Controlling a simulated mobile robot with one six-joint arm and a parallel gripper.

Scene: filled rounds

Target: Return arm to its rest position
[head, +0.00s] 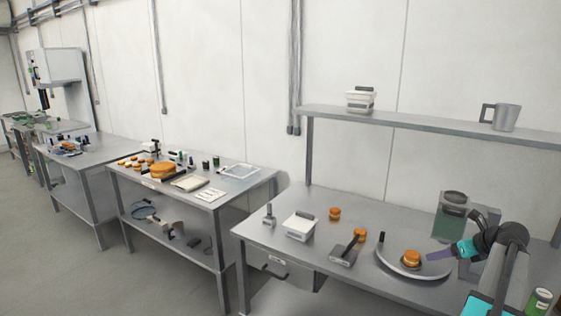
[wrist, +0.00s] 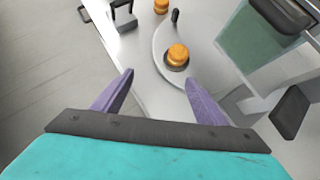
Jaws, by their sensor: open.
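My gripper (wrist: 160,95) is open and empty in the wrist view, its two purple fingers spread apart. In the head view my gripper (head: 430,256) is at the right, just to the right of an orange filled round (head: 411,258). That round sits on a small dark base on a curved grey tray (head: 385,263). In the wrist view the same round (wrist: 177,54) is beyond the fingertips, apart from them. My arm reaches in from the right side of the head view.
Another round (head: 335,213) stands on the bench, and one (head: 360,234) is at a grey tool (head: 344,252). A white container (head: 299,226) is left of them. A greenish container (head: 453,215) stands behind my gripper. A shelf (head: 420,124) holds a mug (head: 502,117). A can (head: 539,301) is at lower right.

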